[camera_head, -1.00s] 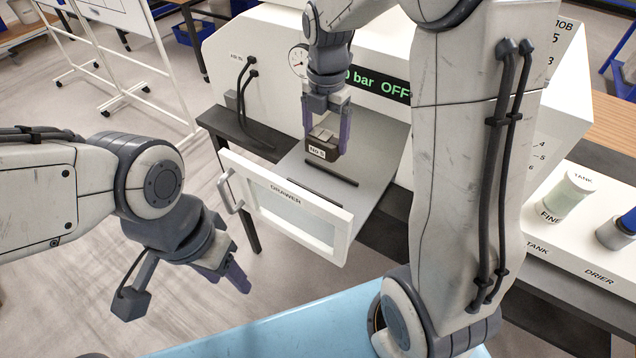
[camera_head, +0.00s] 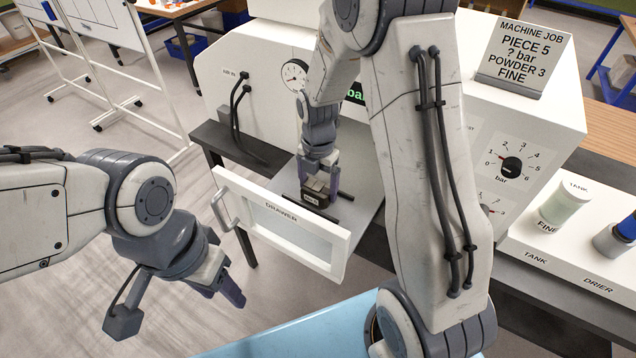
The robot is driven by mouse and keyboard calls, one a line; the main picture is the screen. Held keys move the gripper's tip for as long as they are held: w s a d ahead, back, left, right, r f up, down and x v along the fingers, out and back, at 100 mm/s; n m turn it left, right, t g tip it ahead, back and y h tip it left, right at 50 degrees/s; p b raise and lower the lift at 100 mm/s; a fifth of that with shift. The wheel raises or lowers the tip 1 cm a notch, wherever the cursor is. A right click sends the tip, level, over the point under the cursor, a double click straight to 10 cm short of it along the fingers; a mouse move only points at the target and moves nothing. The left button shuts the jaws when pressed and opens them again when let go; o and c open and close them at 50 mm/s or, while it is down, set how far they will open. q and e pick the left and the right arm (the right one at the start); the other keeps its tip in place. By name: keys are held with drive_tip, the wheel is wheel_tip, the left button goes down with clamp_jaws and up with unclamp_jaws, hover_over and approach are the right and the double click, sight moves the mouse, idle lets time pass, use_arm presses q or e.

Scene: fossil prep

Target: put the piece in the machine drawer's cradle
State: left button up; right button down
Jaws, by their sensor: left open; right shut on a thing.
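The machine drawer (camera_head: 362,205) is pulled open, with its white front panel (camera_head: 283,222) and handle toward me. My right gripper (camera_head: 320,188) is low over the drawer floor, shut on the dark piece (camera_head: 312,201), which bears a small white label. The piece sits at or just above the dark cradle bars (camera_head: 345,197); I cannot tell whether it touches them. The gripper and piece hide part of the cradle. My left gripper (camera_head: 238,292) is open and empty, in front of the drawer and to its left, apart from it.
The white machine (camera_head: 225,70) stands behind the drawer, with a gauge, hoses and a bar dial. A job sign (camera_head: 523,55) reads piece 5, powder 3, fine. A tank jar (camera_head: 565,205) stands at right. A light blue surface (camera_head: 290,335) lies in front.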

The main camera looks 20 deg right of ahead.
sight(318, 187)
drive_tip(key=shift+f, duration=0.1)
drive_tip(key=shift+f, duration=0.1)
unclamp_jaws()
drive_tip(key=shift+r, duration=0.55)
wheel_tip(318, 187, up, 11)
drive_tip(key=b, duration=0.2)
drive_tip(key=shift+r, duration=0.2)
